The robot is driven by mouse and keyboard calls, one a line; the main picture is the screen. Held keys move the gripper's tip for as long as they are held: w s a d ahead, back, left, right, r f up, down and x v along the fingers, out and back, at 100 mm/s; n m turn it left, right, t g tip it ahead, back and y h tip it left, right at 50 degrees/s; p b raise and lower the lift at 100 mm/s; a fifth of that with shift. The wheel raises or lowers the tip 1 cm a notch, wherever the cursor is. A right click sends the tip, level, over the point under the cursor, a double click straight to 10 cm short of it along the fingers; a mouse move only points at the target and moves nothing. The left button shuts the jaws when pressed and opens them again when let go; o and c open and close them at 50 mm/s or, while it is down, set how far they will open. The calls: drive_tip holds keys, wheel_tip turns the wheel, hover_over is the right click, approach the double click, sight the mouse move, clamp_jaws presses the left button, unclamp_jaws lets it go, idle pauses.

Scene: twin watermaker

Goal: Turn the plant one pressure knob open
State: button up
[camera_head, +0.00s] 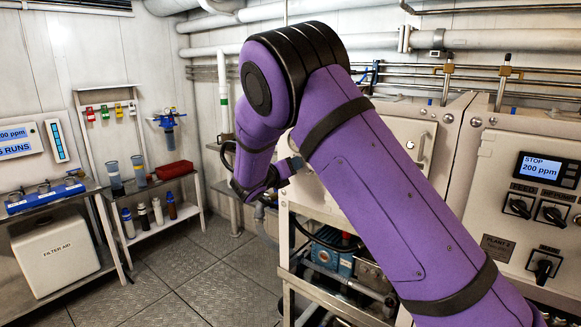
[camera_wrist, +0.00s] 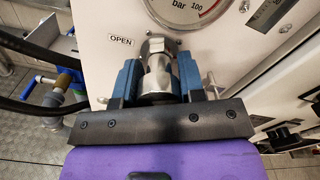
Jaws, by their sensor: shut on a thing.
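The pressure knob (camera_wrist: 157,82) is a shiny metal knob on a pale panel in the wrist view. It sits below a round bar gauge (camera_wrist: 185,8), with an OPEN label (camera_wrist: 121,41) to its upper left. My gripper (camera_wrist: 158,85) has its two blue fingers on either side of the knob and is shut on it. In the head view my purple arm hides most of the panel. The gripper end (camera_head: 296,163) shows only in part there, close to the panel's left side, and the knob itself is hard to make out.
A control panel with a display reading STOP 200 ppm (camera_head: 546,168) and black switches stands at the right. Below the arm is a frame with a blue pump (camera_head: 333,262) and hoses. A shelf with bottles (camera_head: 157,212) and a Filter Aid box (camera_head: 55,248) are left; the floor between is clear.

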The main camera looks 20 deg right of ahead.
drive_tip(key=n, duration=0.5)
drive_tip(key=shift+s, duration=0.1)
drive_tip(key=shift+n, duration=0.3)
idle(0.4)
drive_tip(key=o, duration=0.9)
drive_tip(key=v, duration=1)
drive_tip(key=shift+s+a, duration=0.2)
drive_tip(key=shift+a, duration=0.1)
